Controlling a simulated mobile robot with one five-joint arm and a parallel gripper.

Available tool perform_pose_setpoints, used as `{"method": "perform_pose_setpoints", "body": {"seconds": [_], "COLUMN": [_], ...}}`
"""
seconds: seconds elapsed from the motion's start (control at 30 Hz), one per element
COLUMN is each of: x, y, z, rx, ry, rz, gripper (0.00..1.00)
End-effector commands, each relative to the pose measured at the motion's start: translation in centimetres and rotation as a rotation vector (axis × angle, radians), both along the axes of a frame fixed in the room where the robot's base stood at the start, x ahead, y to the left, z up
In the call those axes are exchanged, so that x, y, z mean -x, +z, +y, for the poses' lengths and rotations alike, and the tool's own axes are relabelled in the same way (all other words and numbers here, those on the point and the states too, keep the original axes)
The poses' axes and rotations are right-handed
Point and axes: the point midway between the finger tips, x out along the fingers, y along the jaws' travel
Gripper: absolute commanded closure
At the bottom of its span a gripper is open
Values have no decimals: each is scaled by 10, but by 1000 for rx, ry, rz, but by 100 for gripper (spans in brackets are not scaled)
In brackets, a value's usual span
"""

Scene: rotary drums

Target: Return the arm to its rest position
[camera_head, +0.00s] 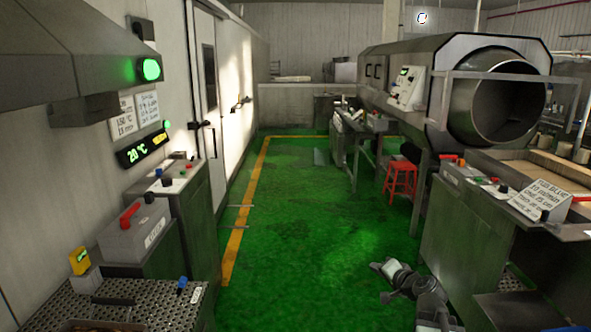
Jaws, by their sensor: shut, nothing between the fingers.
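My arm (430,300) is at the lower right of the head view, folded low over the green floor. It reaches up and left from the bottom edge of the picture. My gripper (379,267) is at its far end, small and dark in the view. It is shut and holds nothing. It is apart from the benches, with bare floor around it. The lower part of my arm is cut off by the picture's bottom edge.
The green floor (285,240) is clear in the middle aisle. A steel bench (470,245) with a control box stands right of my arm. A red stool (401,178) and a large rotary drum (500,105) are beyond. Grey cabinets (207,225) line the left.

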Motion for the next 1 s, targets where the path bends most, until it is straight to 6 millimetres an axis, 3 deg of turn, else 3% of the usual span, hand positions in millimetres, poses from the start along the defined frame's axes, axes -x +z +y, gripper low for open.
{"method": "perform_pose_setpoints", "body": {"seconds": [0.03, 0.1, 0.2, 0.3, 0.37, 0.5, 0.6, 0.7, 1.0], "x": [-1, 5, 24, 56, 82, 135, 163, 181, 186], "y": [-7, -23, -47, -74, -93, -125, -132, -133, -133], "z": [45, 99, 165, 215, 230, 188, 163, 151, 151], "rx": [38, 104, 210, 340, 442, 626, 696, 717, 707], "ry": [88, 209, 373, 531, 620, 687, 699, 709, 717], "rz": [39, 105, 206, 331, 437, 708, 854, 946, 968], "gripper": [100, 100, 100, 100, 100, 100, 100, 100, 100]}}
